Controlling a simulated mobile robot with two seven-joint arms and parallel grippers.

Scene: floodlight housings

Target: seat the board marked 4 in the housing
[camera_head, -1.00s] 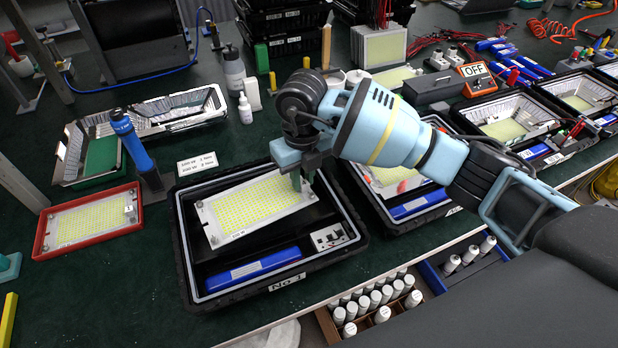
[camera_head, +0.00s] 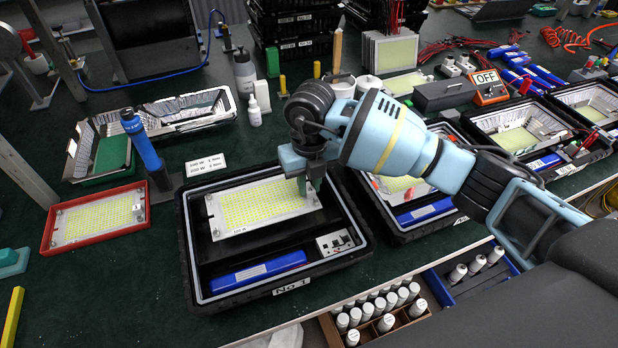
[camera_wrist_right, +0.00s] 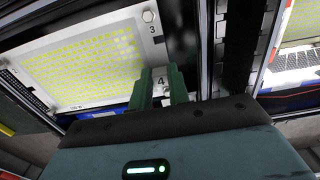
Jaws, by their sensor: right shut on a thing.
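The board (camera_head: 255,208), pale with a yellow dot grid, is inside the black housing case labelled No 1 (camera_head: 358,262), in its upper part. In the right wrist view the board (camera_wrist_right: 85,60) bears a 3 at its far corner and a 4 near my fingers. My right gripper (camera_head: 310,186) is shut on the board's right end, its green fingertips (camera_wrist_right: 161,88) either side of the 4. The fingers hide part of that end. Whether the board lies flat on the case floor I cannot tell. My left gripper is not in view.
A blue bar (camera_head: 258,271) and a small switch panel (camera_head: 335,243) occupy the case's front part. A second case (camera_head: 435,222) stands close on the right. A red tray (camera_head: 97,216) holds another board on the left. A blue-handled tool (camera_head: 143,140) stands nearby.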

